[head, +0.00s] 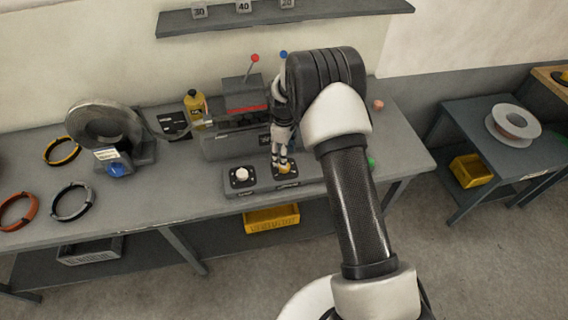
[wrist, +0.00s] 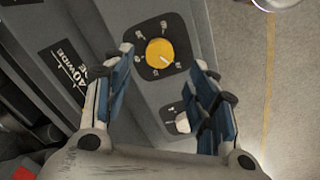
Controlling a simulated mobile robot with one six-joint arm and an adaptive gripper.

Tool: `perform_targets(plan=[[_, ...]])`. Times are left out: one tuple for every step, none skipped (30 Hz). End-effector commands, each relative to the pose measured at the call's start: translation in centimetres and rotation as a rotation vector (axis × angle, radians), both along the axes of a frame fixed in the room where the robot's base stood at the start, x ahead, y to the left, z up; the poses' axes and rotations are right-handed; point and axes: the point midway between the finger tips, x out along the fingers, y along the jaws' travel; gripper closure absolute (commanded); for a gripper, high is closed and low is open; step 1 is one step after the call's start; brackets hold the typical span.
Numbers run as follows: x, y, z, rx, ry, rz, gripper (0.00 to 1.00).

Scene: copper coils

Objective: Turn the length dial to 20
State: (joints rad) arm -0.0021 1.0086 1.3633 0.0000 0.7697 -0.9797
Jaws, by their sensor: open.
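A yellow dial (wrist: 160,53) sits on a dark square plate with small marks around it, too small to read. In the head view the same dial (head: 286,169) is partly hidden by my gripper (head: 281,160). My gripper is open; in the wrist view its fingers (wrist: 165,60) stand apart, one to each side of the yellow dial, and I cannot tell if they touch it. A white dial (head: 241,174) is on the plate to the left; it is partly hidden behind a finger in the wrist view (wrist: 182,124). The plates' labels are unreadable.
Behind the dials stands a grey machine (head: 242,97) with red and blue knobbed levers. A yellow bottle (head: 195,105) and a coil winder (head: 103,125) are to its left. Several coils lie on the bench's left. A yellow bin (head: 271,220) is below the bench.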

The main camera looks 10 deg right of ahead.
Motion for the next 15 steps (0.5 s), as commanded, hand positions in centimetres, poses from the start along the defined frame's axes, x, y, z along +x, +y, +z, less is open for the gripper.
perform_targets(plan=[[-0.1, 0.0, -1.2, 0.000, 0.004, 0.000, 0.47], [-0.1, 0.0, -1.8, 0.000, 0.002, 0.000, 0.47], [0.0, 0.0, -2.6, 0.000, 0.002, 0.000, 0.47], [-0.1, 0.0, -3.0, 0.000, 0.002, 0.000, 0.47], [-0.1, 0.0, -3.5, 0.000, 0.004, 0.000, 0.47], [-0.1, 0.0, -4.1, 0.000, 0.002, 0.000, 0.47], [0.0, 0.0, -4.4, 0.000, 0.001, 0.000, 0.47], [0.0, 0.0, -4.7, 0.001, 0.001, 0.000, 0.47], [0.0, 0.0, -5.1, 0.000, 0.001, 0.000, 0.47], [0.0, 0.0, -5.3, 0.001, 0.001, 0.000, 0.47], [0.0, 0.0, -5.5, 0.000, 0.000, 0.000, 0.47], [0.0, 0.0, -5.6, 0.000, 0.000, 0.000, 0.47], [0.0, 0.0, -5.7, 0.000, 0.000, 0.000, 0.47], [0.0, 0.0, -5.8, 0.000, 0.000, 0.000, 0.47], [0.0, 0.0, -5.9, -0.001, -0.001, 0.000, 0.47]])
